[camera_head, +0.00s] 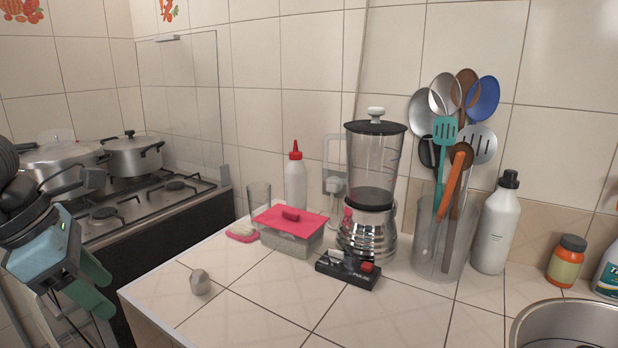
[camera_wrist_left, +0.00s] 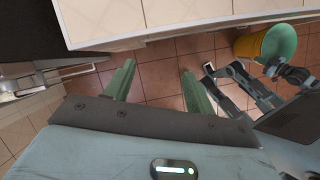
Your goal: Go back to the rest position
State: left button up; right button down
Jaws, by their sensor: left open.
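My left gripper (camera_head: 107,292) is at the lower left of the head view, beside the counter's left end and in front of the stove. Its two green fingers are apart, with nothing between them. In the left wrist view, the open fingers (camera_wrist_left: 158,76) hang over the brown tiled floor, just short of the counter edge. My right gripper does not show in the head view, and I cannot make it out in the left wrist view.
The tiled counter (camera_head: 260,315) holds a small grey lump (camera_head: 200,282), a pink-lidded box (camera_head: 290,222), a blender (camera_head: 371,180) and a utensil holder (camera_head: 440,235). Pots stand on the stove (camera_head: 130,207). A yellow bin (camera_wrist_left: 250,46) stands on the floor.

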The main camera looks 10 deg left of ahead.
pick_arm(q)
jog(key=s+d+f+n+h+p, duration=0.2)
jog(key=d+n+h+p, duration=0.15)
jog(key=d+h, duration=0.6)
jog(key=s+d+f+n+h+p, duration=0.2)
jog(key=d+n+h, duration=0.2)
jog(key=d+h, duration=0.5)
jog(key=s+a+f+n+t+y+p, duration=0.1)
jog(key=a+f+n+t+y+p, duration=0.1)
jog(key=f+n+t+y, duration=0.85)
jog(key=s+a+f+n+t+y+p, duration=0.1)
jog(key=a+f+n+t+y+p, duration=0.25)
jog(key=n, duration=1.25)
jog(key=s+f+n+g+y, duration=0.5)
jog(key=s+f+n+g, duration=0.3)
jog(key=s+f, duration=1)
jog(key=s+n, duration=0.1)
jog(key=s, duration=0.1)
jog(key=shift+s+f+y+p, duration=0.2)
jog(key=shift+s+y+p, duration=0.1)
jog(key=shift+y+p, duration=0.1)
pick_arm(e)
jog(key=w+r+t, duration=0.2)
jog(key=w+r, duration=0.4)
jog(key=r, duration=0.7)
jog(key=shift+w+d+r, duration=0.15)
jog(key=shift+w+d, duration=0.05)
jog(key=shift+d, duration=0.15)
